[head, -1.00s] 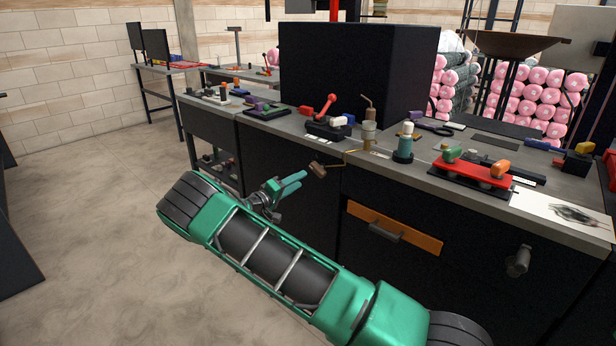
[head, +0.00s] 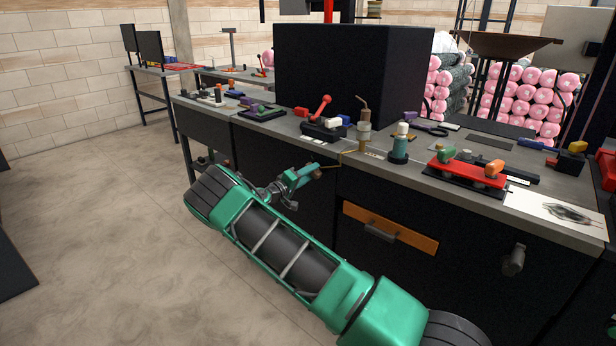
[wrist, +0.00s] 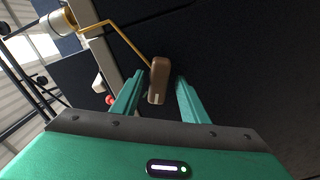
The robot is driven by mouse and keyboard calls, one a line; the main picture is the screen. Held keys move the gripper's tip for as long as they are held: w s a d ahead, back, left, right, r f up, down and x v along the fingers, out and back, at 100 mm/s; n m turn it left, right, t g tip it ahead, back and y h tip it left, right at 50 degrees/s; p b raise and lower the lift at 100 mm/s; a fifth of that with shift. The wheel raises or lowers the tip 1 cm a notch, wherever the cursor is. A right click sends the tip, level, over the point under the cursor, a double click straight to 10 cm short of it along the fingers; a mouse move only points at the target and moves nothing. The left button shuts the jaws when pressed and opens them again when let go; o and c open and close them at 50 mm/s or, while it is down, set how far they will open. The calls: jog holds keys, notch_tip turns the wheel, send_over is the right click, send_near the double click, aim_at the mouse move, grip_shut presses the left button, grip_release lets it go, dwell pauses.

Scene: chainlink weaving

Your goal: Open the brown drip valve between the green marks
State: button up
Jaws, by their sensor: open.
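The brown drip valve handle (wrist: 159,82) hangs on a thin brass rod at the bench front. My gripper (wrist: 160,76) is open, with one green finger on each side of the handle and dark gaps between. In the head view my gripper (head: 304,176) is by the bench front, and the handle (head: 315,172) is partly hidden at its fingertips. The bent rod leads up to a brass cup fitting (head: 363,134) at the bench edge, also in the wrist view (wrist: 60,22). I cannot make out the green marks.
An orange drawer panel with a handle (head: 381,233) sits below, right of my gripper.

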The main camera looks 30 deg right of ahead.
grip_shut()
jog(key=shift+m, duration=0.5)
jog(key=shift+f, duration=0.1)
grip_release()
jog(key=shift+a, duration=0.1)
